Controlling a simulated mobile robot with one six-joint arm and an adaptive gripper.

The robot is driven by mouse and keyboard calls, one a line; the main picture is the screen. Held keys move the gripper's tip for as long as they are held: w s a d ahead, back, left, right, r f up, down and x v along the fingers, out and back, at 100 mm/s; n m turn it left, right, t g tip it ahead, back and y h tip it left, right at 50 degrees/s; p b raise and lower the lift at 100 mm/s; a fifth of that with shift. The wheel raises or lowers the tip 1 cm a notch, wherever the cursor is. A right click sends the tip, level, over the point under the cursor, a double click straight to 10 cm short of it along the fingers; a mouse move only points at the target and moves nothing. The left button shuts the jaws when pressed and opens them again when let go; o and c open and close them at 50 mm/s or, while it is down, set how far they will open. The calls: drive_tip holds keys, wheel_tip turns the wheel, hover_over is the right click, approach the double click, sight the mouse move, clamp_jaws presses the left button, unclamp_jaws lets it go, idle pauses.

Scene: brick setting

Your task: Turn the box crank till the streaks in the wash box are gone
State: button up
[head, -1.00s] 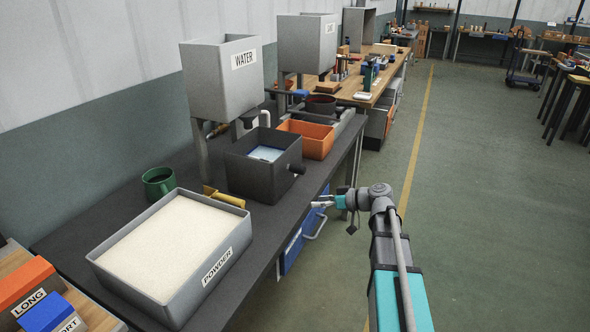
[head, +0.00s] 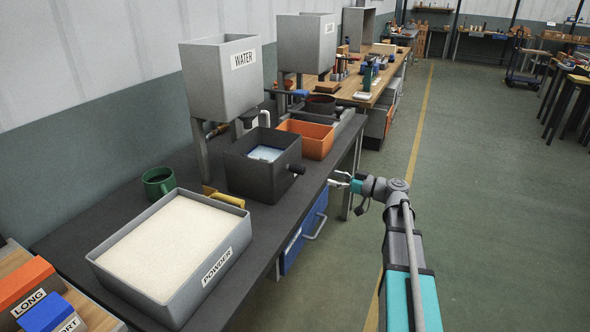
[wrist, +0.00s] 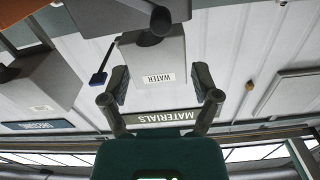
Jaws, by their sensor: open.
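The dark grey wash box (head: 262,180) stands on the dark bench below the grey WATER tank (head: 222,80). Pale blue-white liquid (head: 265,153) shows inside it; streaks are too small to tell. The black crank handle (head: 297,169) sticks out of the box's right side. My gripper (head: 336,180) is open and empty, to the right of the crank and apart from it, just off the bench edge. In the wrist view my open gripper (wrist: 160,90) points towards the wall, with the WATER tank (wrist: 152,65) upside down between its fingers.
A grey POWDER tray (head: 232,258) with white powder stands at the front of the bench, with a yellow-handled scoop (head: 229,200) and green mug (head: 158,182) beside it. An orange bin (head: 318,139) stands behind the wash box. The floor (head: 480,220) at right is clear.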

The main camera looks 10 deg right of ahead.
sight(290, 167)
drive_tip(key=x, duration=1.3)
drive_tip(key=shift+w+a, duration=0.1)
drive_tip(key=shift+w, duration=0.1)
clamp_jaws()
drive_tip(key=shift+a, duration=0.1)
